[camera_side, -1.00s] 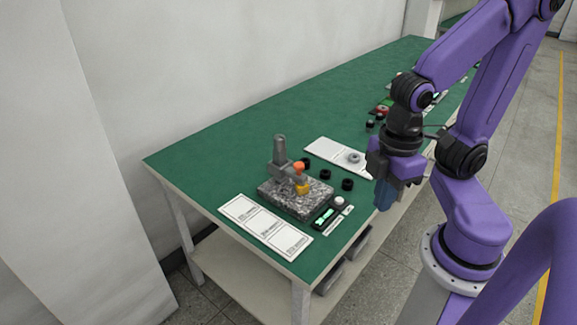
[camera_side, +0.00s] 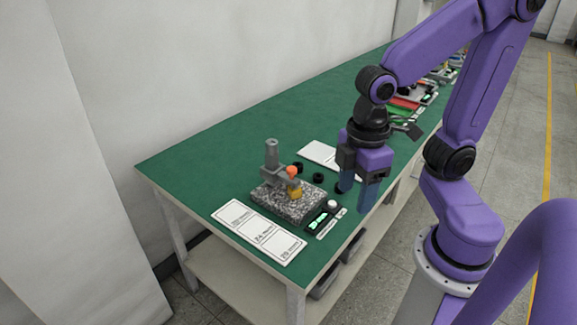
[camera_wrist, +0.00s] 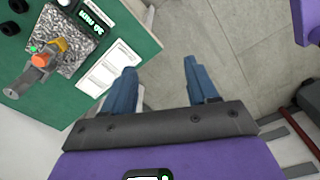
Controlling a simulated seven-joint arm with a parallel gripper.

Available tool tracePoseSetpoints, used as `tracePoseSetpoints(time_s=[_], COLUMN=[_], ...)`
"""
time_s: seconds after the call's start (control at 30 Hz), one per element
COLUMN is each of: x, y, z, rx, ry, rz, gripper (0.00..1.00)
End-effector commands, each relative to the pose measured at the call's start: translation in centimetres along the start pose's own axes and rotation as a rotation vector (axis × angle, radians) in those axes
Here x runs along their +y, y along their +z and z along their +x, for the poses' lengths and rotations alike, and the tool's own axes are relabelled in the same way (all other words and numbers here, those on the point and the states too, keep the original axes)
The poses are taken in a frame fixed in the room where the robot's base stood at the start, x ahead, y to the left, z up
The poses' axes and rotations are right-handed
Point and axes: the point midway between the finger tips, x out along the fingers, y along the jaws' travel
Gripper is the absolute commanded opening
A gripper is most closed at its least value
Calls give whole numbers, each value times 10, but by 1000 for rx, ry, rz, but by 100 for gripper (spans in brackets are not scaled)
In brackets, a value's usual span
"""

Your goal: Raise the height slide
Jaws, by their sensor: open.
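The height gauge stands on a speckled granite block (camera_side: 290,203) near the table's front end. It has a grey upright post (camera_side: 271,152), a grey slide arm with an orange knob (camera_side: 292,171), and a yellow part (camera_side: 295,190) below the knob. The slide sits on the lower part of the post. In the wrist view the gauge's orange knob (camera_wrist: 39,60) is at upper left. My gripper (camera_side: 357,198) is open and empty, to the right of the gauge and apart from it. Its blue fingers (camera_wrist: 160,70) point past the table edge toward the floor.
A small display unit with green digits (camera_side: 319,221) sits beside the block. Black rings (camera_side: 318,178) lie behind it. A white card with printed panels (camera_side: 259,231) lies in front. Green table surface (camera_side: 205,170) is free at the left.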

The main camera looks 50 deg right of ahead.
Motion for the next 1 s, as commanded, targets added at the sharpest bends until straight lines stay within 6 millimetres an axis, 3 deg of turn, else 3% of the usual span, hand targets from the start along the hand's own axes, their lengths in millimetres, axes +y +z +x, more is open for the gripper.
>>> tracePoseSetpoints(time_s=[0.2,0.47,0.8,1.0], x=[59,140,249,287], y=[-34,-51,-31,-11], z=[-12,-22,-30,-31], rx=[-9,-17,-25,-28], ry=[4,6,3,2], rz=[69,141,232,265], gripper=[58,58,58,58])
